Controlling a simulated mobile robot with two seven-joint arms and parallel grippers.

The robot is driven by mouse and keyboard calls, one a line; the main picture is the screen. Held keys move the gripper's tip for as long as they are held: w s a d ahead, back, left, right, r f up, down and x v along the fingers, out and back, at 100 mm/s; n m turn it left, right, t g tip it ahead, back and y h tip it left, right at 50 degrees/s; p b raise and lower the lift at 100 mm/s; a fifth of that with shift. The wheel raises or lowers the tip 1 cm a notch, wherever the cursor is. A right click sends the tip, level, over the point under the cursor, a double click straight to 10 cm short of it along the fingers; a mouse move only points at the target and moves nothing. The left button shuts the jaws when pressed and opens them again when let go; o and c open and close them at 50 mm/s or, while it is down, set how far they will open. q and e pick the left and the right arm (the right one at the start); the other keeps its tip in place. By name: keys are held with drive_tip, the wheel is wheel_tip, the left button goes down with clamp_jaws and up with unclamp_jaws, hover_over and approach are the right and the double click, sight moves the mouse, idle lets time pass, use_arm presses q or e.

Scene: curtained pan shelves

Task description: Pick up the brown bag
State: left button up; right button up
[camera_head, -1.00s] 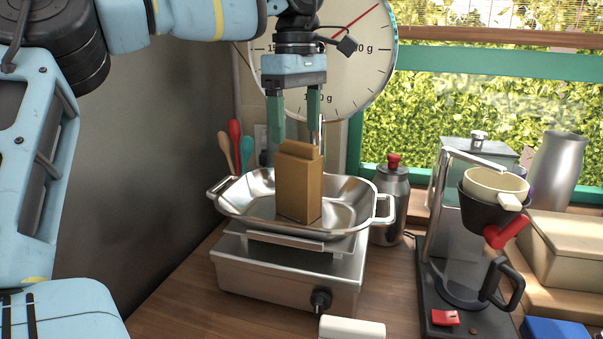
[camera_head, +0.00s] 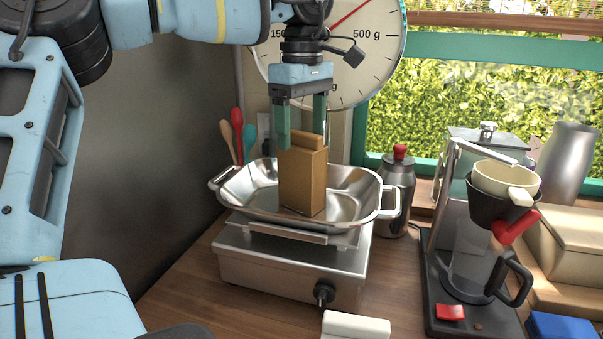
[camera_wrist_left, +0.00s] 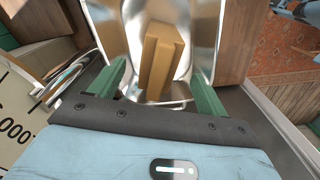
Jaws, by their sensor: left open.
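The brown bag (camera_head: 303,182) stands upright in the silver pan of the scale (camera_head: 250,207). My left gripper (camera_head: 302,136) points down from above with its green fingers open. The fingertips are around the height of the bag's folded top, and one finger overlaps the bag's upper left edge in the head view. In the left wrist view the bag (camera_wrist_left: 161,62) lies between and beyond the two open fingers (camera_wrist_left: 160,82), with gaps on both sides. Whether a finger touches the bag I cannot tell. My right gripper is not in view.
The round dial (camera_head: 358,45) stands behind the pan. A metal flask (camera_head: 396,195) with a red knob is close at the pan's right. A coffee maker (camera_head: 455,322) stands farther right. Wooden, red and teal spoons (camera_head: 237,132) stand behind left, near the grey wall.

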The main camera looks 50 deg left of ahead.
sight(302, 171)
use_arm(q)
wheel_tip(302, 171, down, 4)
drive_tip(key=shift+a+f+p, duration=0.1)
drive_tip(key=shift+a+p, duration=0.05)
drive_tip(key=shift+p, duration=0.15)
drive_tip(key=shift+c, duration=0.2)
